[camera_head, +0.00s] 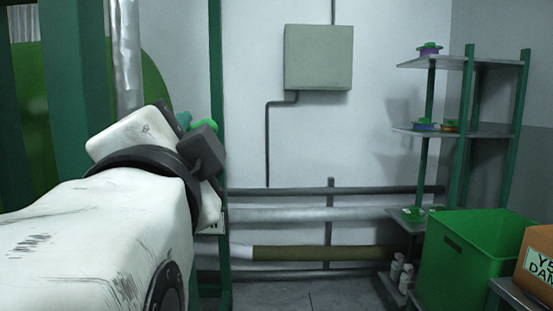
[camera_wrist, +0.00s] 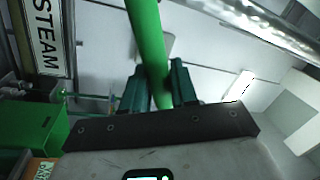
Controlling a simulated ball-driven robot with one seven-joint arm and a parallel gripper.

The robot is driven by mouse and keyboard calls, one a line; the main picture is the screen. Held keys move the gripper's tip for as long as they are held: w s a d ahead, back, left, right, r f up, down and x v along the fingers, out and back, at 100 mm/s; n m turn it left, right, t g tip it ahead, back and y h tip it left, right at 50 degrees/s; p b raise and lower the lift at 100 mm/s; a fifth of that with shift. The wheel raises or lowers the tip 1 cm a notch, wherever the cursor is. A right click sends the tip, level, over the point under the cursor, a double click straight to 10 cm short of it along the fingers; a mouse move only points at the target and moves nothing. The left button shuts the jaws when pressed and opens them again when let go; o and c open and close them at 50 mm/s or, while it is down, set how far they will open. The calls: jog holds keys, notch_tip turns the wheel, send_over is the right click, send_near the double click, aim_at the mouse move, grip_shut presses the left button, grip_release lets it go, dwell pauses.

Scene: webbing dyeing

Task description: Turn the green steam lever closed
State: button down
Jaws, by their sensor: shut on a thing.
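The green steam lever (camera_wrist: 146,35) is a thick green bar that runs down from the top of the wrist view to between the two dark green fingers of my gripper (camera_wrist: 158,82). The gripper is shut on the lever. In the head view only a small bright green piece of the lever (camera_head: 206,125) shows beside my wrist. The lever's pivot is not visible in either view.
A "STEAM" sign (camera_wrist: 42,38) is at the wrist view's upper left. In the head view a green post (camera_head: 217,75) stands close behind my wrist. A silver pipe (camera_head: 126,50) rises beside it. A shelf rack (camera_head: 470,62), green bin (camera_head: 470,250) and cardboard box (camera_head: 540,265) stand at the right.

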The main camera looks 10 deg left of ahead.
jog(key=shift+w+d+f+m+t+h+b, duration=0.1)
jog(key=shift+d+f+m+h+b, duration=0.2)
jog(key=shift+f+m+b, duration=0.7)
jog(key=shift+d+f+m+t+h+b, duration=0.1)
jog(key=shift+f+m+h+b, duration=0.4)
jog(key=shift+m+b, duration=0.8)
jog(key=shift+w+d+f+m+t+h+b, duration=0.1)
jog(key=shift+d+f+m+h+b, duration=0.1)
jog(key=shift+f+m+b, duration=0.85)
jog(key=c, duration=1)
grip_release()
jog(key=shift+r, duration=0.1)
jog(key=shift+s, duration=0.1)
